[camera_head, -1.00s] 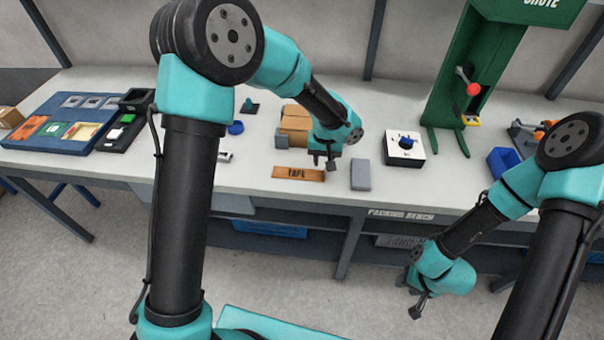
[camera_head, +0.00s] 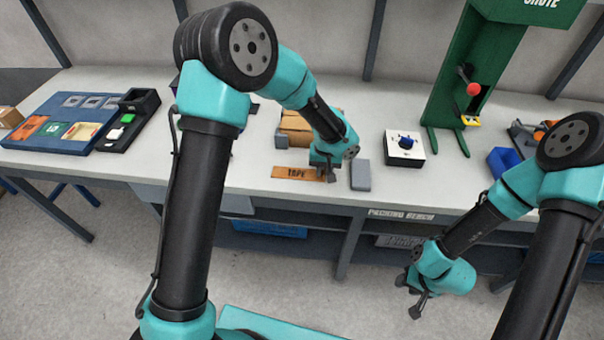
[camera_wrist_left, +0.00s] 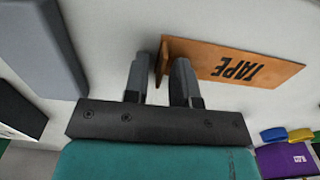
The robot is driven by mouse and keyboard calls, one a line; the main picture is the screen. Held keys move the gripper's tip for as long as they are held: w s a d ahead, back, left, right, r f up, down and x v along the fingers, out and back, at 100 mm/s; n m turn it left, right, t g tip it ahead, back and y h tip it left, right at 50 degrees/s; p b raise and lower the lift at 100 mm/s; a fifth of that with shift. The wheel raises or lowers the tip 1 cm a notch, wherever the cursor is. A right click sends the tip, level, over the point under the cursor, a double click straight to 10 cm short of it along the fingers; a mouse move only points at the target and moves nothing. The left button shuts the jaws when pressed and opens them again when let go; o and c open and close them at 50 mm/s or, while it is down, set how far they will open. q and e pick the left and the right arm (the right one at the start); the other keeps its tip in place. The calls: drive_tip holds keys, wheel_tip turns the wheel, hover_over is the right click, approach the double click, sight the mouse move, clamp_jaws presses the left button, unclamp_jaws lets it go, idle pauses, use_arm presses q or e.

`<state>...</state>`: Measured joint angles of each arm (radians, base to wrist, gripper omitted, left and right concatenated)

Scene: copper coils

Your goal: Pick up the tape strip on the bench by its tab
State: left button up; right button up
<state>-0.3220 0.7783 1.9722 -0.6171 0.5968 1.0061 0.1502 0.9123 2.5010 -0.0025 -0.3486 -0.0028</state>
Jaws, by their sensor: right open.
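The tape strip (camera_head: 292,171) is a flat orange-brown piece marked TAPE, lying near the front edge of the bench (camera_head: 255,183). In the left wrist view the tape strip (camera_wrist_left: 235,66) has a small raised tab (camera_wrist_left: 161,62) at its left end. My left gripper (camera_head: 327,177) is low over the strip's right end in the head view. In the left wrist view its fingers (camera_wrist_left: 160,72) stand apart, one on each side of the tab, with a gap visible beside it. My right gripper (camera_head: 415,300) is open and empty, in front of the bench and below its top.
A grey block (camera_head: 361,175) lies just right of my left gripper. Cardboard boxes (camera_head: 296,127) stand behind it. A white box with a blue knob (camera_head: 404,147) and a green chute stand (camera_head: 455,85) are further right. A blue tray board (camera_head: 50,140) is at left.

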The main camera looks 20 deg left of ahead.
use_arm(q)
clamp_jaws()
drive_tip(key=shift+r, duration=0.1)
drive_tip(key=shift+r, duration=1.45)
drive_tip(key=shift+s+r, duration=0.2)
drive_tip(key=shift+r, duration=0.1)
drive_tip(key=s+d+r, duration=0.1)
drive_tip(key=s+d, duration=0.1)
drive_tip(key=s, duration=1.3)
drive_tip(key=shift+s+d+r, duration=0.15)
drive_tip(key=shift+s+d, duration=0.05)
drive_tip(key=shift+s, duration=0.05)
drive_tip(key=shift+w, duration=0.1)
